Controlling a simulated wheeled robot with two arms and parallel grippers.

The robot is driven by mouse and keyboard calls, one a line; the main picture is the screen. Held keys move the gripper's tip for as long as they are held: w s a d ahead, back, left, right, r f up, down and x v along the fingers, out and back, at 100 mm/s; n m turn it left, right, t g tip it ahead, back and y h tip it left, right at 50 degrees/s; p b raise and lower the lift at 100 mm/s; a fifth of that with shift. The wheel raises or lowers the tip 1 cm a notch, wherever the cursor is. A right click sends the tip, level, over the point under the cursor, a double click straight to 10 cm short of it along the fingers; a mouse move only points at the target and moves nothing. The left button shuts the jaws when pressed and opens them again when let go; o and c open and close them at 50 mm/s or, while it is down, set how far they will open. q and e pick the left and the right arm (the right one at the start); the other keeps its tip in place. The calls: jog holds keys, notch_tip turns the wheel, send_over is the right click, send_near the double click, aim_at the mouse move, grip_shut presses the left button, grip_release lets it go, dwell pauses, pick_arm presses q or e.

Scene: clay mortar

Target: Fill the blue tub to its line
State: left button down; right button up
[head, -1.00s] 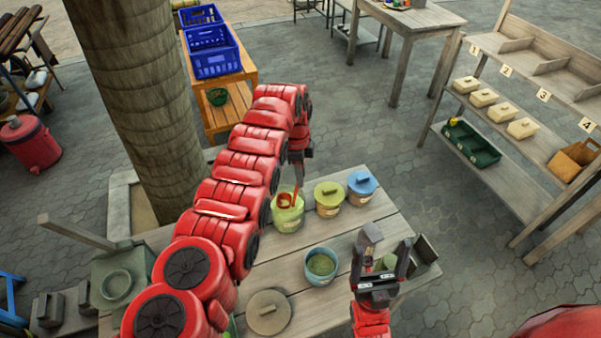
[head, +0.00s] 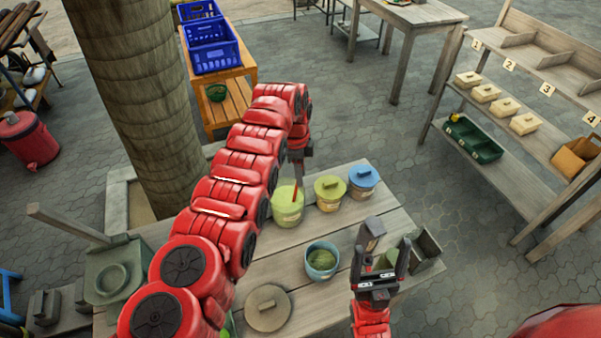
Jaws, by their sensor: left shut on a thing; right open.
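The open blue tub (head: 322,273) stands near the middle of the wooden table, with green material (head: 321,259) inside; I cannot make out its line. An open light-green tub (head: 288,215) stands behind and left of it. My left gripper (head: 296,172) is shut on a red scoop (head: 295,193), held over the light-green tub. The scoop's lower end is hidden inside that tub. My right gripper (head: 388,238) is open and empty, to the right of the blue tub and apart from it.
A yellow-lidded tub (head: 328,194) and a blue-lidded tub (head: 362,182) stand at the back of the table. A loose round beige lid (head: 268,308) lies at the front. Grey blocks (head: 428,250) are beside my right gripper. A thick trunk (head: 135,90) rises at the left.

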pick_arm(q)
jog(key=shift+r+p, duration=0.45)
jog(key=shift+r, duration=0.05)
notch_tip(320, 180, up, 4)
jog(key=shift+r+p, duration=0.15)
jog(key=shift+p, duration=0.75)
jog(key=shift+r, duration=0.4)
jog(key=shift+r+b, duration=0.3)
jog(key=shift+r, duration=1.6)
